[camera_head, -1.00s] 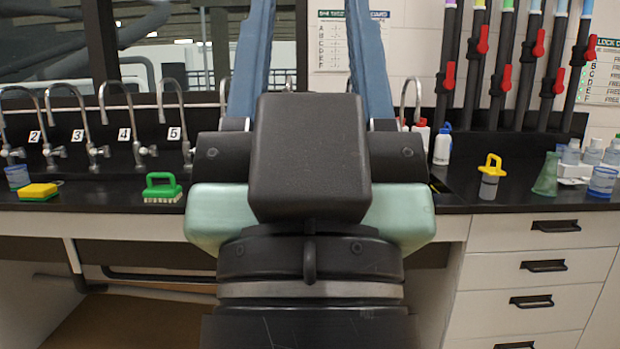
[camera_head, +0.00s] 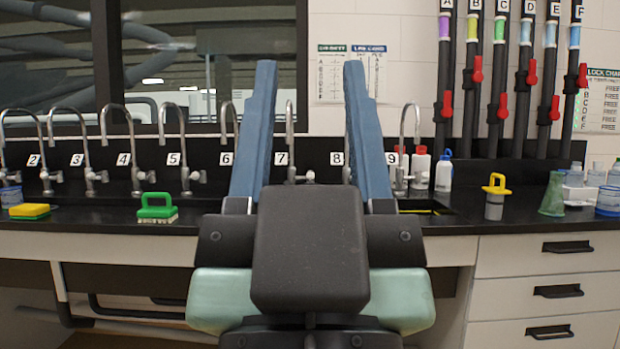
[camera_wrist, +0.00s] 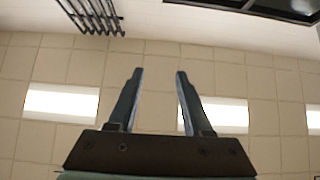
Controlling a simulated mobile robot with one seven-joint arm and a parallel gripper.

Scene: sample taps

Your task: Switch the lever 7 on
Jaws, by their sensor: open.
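The lower part of tap 7 is partly hidden by my gripper.
Taps with other labels stand on both sides, such as label 6 (camera_head: 226,158) and label 8 (camera_head: 337,158). A green brush (camera_head: 157,206), a yellow sponge (camera_head: 30,211) and a yellow-topped container (camera_head: 495,197) stand on the counter (camera_head: 90,215). White bottles (camera_head: 421,168) stand at the right.

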